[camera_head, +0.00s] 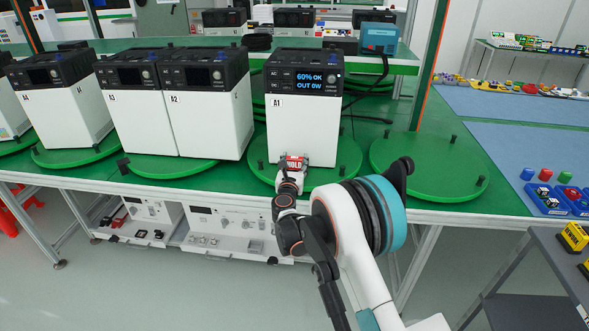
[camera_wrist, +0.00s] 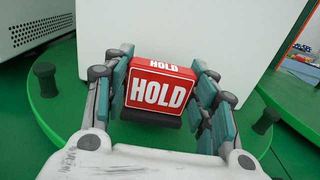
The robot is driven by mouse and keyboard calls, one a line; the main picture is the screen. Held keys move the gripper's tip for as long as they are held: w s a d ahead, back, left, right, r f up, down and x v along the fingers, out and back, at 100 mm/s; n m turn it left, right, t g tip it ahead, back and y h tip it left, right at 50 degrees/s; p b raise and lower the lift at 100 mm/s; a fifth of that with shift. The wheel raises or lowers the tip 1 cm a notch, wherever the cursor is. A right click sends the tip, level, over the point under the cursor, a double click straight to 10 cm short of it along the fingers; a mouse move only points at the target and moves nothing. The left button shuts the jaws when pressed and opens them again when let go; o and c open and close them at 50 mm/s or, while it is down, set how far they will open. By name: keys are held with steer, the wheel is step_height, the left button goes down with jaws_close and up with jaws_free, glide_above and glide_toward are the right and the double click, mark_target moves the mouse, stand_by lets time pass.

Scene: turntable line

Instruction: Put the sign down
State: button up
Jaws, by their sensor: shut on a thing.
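The sign is a small red block with white HOLD lettering (camera_wrist: 158,92) and a dark base. My gripper (camera_wrist: 160,100) is shut on it, with one finger pad on each side. In the head view the sign (camera_head: 294,163) shows at the end of my arm, in front of the white unit labelled A1 (camera_head: 300,130). The sign is upright over the front part of the green round turntable (camera_head: 335,180) that bears A1. I cannot tell whether its base touches the turntable.
Units A2 (camera_head: 205,120) and A3 (camera_head: 138,120) stand on turntables to the left. An empty green turntable (camera_head: 430,170) is to the right. Black pegs (camera_wrist: 46,78) stand up around the rim of A1's turntable. A grey shelf (camera_head: 545,275) with yellow items is at the lower right.

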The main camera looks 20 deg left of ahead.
steer(key=shift+f, duration=0.8)
steer(key=shift+r, duration=0.1)
steer(key=o, duration=1.1)
